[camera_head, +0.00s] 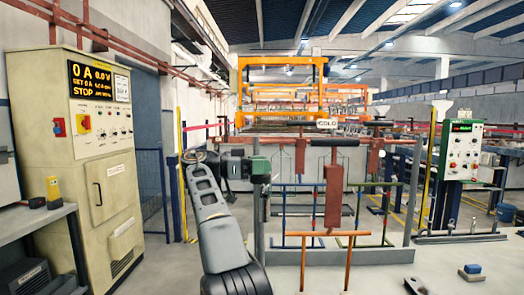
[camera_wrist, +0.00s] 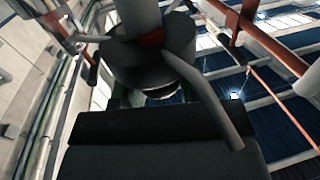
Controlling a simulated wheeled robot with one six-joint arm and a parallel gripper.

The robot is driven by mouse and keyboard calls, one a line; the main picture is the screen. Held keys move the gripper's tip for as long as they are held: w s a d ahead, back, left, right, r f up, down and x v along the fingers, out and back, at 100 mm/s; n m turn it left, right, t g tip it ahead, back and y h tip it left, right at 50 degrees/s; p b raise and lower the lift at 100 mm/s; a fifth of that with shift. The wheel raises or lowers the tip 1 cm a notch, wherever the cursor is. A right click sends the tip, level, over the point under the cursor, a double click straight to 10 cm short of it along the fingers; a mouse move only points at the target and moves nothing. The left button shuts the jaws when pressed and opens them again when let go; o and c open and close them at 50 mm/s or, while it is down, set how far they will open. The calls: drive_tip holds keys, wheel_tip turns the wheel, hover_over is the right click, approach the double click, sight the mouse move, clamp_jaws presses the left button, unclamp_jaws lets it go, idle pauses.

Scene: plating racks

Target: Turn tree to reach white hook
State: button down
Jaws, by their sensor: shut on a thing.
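My gripper (camera_head: 262,168) is level with the upper part of the rack frame, at the end of my arm. It is shut, with a grey bar (camera_wrist: 138,12) and a dark round collar (camera_wrist: 140,60) in front of it in the wrist view. Its fingertips are hard to make out. Beside and behind it hang coloured bars: blue (camera_head: 300,210), dark red (camera_head: 333,197) and green (camera_head: 361,208). I cannot tell which of these form the tree. I cannot pick out a white hook with certainty.
A copper-coloured bar stand (camera_head: 325,234) stands in front of the grey base frame (camera_head: 385,256). A beige control cabinet (camera_head: 85,150) is at left, and a second panel (camera_head: 462,150) at right.

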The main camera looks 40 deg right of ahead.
drive_tip(key=shift+m+g+y+p, duration=0.9)
drive_tip(key=shift+g+p, duration=0.3)
drive_tip(key=shift+p, duration=0.1)
drive_tip(key=shift+f, duration=0.15)
drive_tip(key=c, duration=1)
unclamp_jaws()
drive_tip(key=shift+w+a, duration=0.15)
drive_tip(key=shift+o, duration=1.2)
